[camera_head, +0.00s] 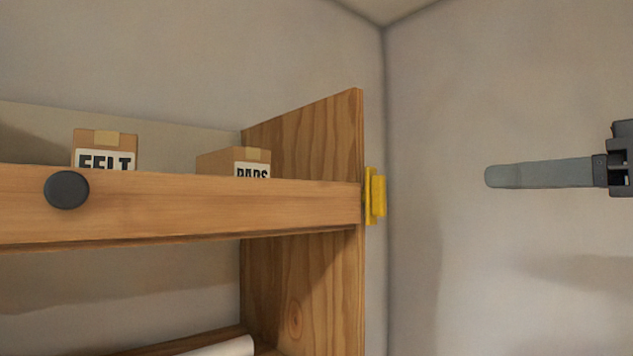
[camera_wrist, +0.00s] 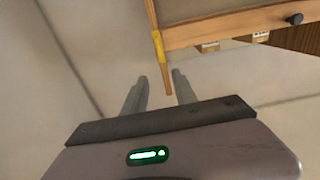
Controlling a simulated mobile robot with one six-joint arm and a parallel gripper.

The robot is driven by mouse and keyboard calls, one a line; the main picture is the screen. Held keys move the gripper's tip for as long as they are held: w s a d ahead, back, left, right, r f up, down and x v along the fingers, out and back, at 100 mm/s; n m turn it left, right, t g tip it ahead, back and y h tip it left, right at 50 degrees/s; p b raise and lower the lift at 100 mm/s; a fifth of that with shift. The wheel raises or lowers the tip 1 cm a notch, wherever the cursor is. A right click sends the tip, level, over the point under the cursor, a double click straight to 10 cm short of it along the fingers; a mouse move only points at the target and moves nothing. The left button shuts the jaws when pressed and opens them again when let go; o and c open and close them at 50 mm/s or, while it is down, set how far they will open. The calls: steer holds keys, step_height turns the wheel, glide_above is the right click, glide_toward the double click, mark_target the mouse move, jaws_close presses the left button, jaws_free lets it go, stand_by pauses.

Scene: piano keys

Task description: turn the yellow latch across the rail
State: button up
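The yellow latch (camera_head: 376,196) sits at the right end of the wooden rail (camera_head: 200,208), on the edge of the shelf's upright side panel. It stands upright, beside the rail end and not over the rail's front. In the wrist view the latch (camera_wrist: 158,47) shows ahead of my fingers on the same corner. My gripper (camera_head: 490,176) is to the right of the latch in the head view, apart from it, pointing left. In the wrist view my gripper (camera_wrist: 160,76) has its two fingers spread with nothing between them.
A dark round knob (camera_head: 67,190) sticks out of the rail's front at left. Boxes labelled FELT (camera_head: 104,150) and PADS (camera_head: 234,163) stand behind the rail. A white roll (camera_head: 225,347) lies on the lower shelf. The space between my gripper and the latch is clear.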

mark_target(384, 185)
steer(key=p+x, duration=0.5)
steer(key=x, duration=1.1)
steer(key=shift+w, duration=0.15)
steer(key=shift+w+a+f, duration=0.15)
steer(key=shift+w+a, duration=0.15)
steer(key=shift+a, duration=0.05)
steer(key=shift+d, duration=0.1)
jaws_close()
